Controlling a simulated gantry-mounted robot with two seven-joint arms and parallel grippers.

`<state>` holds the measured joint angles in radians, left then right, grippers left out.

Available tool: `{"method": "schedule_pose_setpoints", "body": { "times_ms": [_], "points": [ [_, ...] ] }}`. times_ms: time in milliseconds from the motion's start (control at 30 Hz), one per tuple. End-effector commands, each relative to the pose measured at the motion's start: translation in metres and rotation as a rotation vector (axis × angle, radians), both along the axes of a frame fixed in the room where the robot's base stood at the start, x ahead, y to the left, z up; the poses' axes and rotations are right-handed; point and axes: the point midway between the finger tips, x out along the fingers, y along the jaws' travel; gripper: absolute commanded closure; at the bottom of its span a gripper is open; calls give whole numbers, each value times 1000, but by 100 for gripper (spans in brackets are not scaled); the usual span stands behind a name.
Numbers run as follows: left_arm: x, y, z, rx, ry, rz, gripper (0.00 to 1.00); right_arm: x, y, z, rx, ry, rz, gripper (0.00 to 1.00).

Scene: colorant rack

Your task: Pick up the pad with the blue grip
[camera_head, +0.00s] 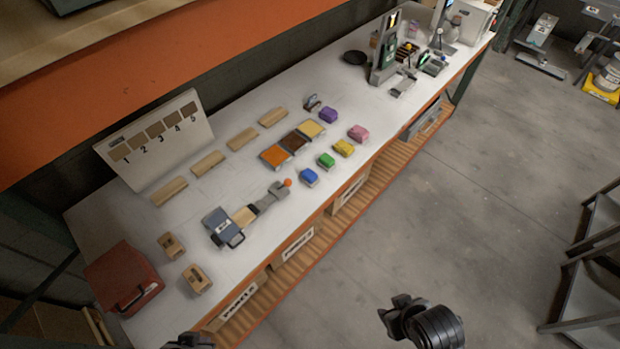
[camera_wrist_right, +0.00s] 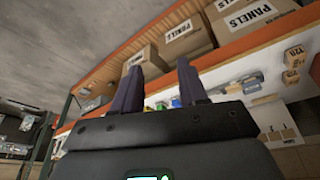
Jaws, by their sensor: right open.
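The pad with the blue grip (camera_head: 309,176) lies on the white workbench in the head view, near its front edge. It is the nearest of a row of pads with green (camera_head: 326,160), yellow (camera_head: 344,148) and pink (camera_head: 358,133) grips. My right gripper (camera_head: 392,308) hangs over the floor in front of the bench, well apart from the pads. In the right wrist view its two fingers (camera_wrist_right: 157,82) are spread with nothing held, and small coloured pads show far off between them. My left gripper (camera_head: 188,341) is mostly cut off at the bottom edge.
The bench (camera_head: 240,265) also holds a tray of coloured squares (camera_head: 293,142), a purple-grip pad (camera_head: 328,115), wooden blocks (camera_head: 208,163), a grey clamp-like tool (camera_head: 224,228), a red case (camera_head: 124,280) and a numbered board (camera_head: 155,140). Open floor (camera_head: 450,210) lies in front.

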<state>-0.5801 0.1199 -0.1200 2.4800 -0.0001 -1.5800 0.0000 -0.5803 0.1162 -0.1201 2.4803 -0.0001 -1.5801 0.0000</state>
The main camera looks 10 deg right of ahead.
Motion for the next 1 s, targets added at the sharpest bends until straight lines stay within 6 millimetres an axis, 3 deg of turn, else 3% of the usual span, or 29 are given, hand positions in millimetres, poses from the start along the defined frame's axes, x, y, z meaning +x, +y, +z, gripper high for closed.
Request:
{"method": "schedule_pose_setpoints", "body": {
  "times_ms": [233, 600, 1000],
  "points": [
    [0, 0, 0, 0, 0, 0, 100, 0, -2, 0, -8, 0, 5, 57],
    [0, 0, 0, 0, 0, 0, 100, 0, -2, 0, -8, 1, 5, 6],
    [0, 0, 0, 0, 0, 0, 100, 7, 1, 3, 18, -37, -36, 6]
  ]
}}
